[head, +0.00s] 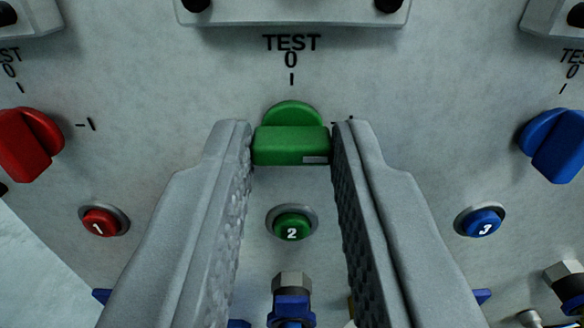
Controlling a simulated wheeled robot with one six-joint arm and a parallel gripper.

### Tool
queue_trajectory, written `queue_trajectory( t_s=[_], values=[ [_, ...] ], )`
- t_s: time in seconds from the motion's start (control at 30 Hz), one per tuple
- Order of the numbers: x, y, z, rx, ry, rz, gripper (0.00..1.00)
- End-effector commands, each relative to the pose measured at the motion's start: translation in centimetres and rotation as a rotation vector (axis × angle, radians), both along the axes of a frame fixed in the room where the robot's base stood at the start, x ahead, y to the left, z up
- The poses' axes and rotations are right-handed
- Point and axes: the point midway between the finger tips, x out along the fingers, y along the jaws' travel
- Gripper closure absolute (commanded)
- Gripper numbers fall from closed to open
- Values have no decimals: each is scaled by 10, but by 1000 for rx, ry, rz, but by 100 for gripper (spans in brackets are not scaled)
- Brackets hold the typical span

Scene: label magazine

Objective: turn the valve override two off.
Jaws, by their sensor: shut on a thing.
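The green knob (291,146) sits on the grey panel in the middle of the head view, below the printed word TEST and a 0 mark. It stands above the green button (292,228) marked 2. My gripper (292,150) is shut on the green knob, with one grey finger on its left side and one on its right. A small light mark shows at the lower right of the knob's front. The fingers hide the panel to either side of the knob, and only a short tick shows at its right.
A red knob (30,145) and red button (100,222) marked 1 are at the left. A blue knob (555,145) and blue button (483,222) are at the right. A blue fitting (291,308) with a metal nut stands below, between my fingers. Metal blocks (290,12) line the top.

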Motion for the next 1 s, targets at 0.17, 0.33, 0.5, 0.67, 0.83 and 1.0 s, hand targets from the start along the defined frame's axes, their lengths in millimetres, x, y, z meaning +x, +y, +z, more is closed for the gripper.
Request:
queue_trajectory(
  t_s=[0.17,0.33,0.5,0.67,0.83,1.0],
  values=[
    [0,0,0,-30,-2,0,100],
    [0,0,0,-109,-9,0,100],
    [0,0,0,-239,-19,0,100],
    [0,0,0,-389,-31,0,100],
    [0,0,0,-550,-43,0,100],
    [0,0,0,-712,-56,0,100]
  ],
)
